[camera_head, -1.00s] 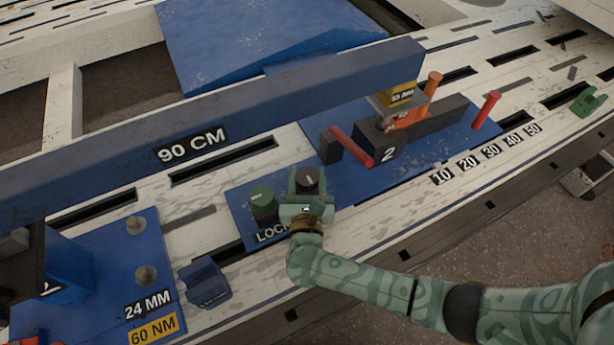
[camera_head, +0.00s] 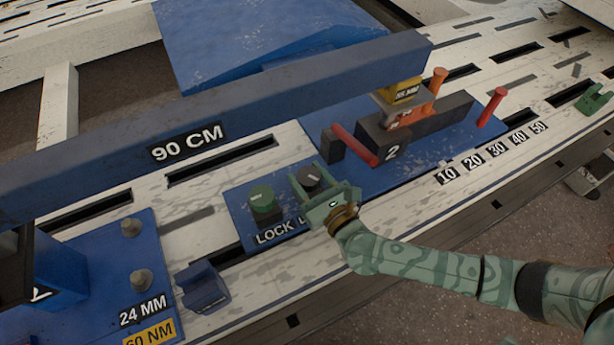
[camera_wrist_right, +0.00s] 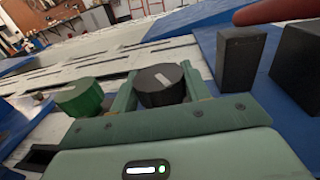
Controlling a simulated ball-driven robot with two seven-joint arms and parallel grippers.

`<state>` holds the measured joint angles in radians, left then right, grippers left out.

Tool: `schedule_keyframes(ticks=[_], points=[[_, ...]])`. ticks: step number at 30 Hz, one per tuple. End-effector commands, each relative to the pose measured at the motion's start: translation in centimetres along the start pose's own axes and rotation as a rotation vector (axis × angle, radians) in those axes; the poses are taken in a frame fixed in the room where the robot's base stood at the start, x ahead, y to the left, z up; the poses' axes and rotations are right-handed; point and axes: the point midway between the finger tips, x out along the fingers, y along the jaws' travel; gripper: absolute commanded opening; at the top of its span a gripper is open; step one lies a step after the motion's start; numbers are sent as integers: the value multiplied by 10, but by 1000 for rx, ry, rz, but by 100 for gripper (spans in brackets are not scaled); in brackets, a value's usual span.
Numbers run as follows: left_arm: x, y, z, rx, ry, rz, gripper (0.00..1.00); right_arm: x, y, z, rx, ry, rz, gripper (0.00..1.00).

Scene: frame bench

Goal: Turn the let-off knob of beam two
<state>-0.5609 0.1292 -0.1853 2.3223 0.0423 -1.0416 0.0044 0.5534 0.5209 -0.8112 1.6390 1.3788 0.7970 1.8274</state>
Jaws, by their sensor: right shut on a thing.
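The dark let-off knob (camera_head: 309,176) has a white mark on top and stands on the blue plate in front of the block marked 2. My right gripper (camera_head: 313,181) is shut on it, one finger on each side. In the right wrist view the dark knob (camera_wrist_right: 161,84) sits between the two green fingers (camera_wrist_right: 160,95). The green knob (camera_head: 262,200) stands just to its left, above the label LOCK; the label beside it is mostly hidden by my gripper. My left gripper is not in view.
A long blue beam (camera_head: 100,145) marked 90 CM passes behind the knobs. The block marked 2 (camera_head: 385,143), a red lever (camera_head: 354,145) and a dark post (camera_head: 332,145) stand to the right. A blue holder (camera_head: 203,288) lies to the left.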

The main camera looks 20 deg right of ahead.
Motion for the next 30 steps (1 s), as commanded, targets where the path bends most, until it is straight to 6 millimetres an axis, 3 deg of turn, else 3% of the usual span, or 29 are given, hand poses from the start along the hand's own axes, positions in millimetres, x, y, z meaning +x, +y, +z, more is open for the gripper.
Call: schedule_keyframes(ticks=[15,30], points=[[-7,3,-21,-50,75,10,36,0,-1,-2,-9,3,398,24],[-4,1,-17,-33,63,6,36,-1,0,-2,-2,3,512,24]])
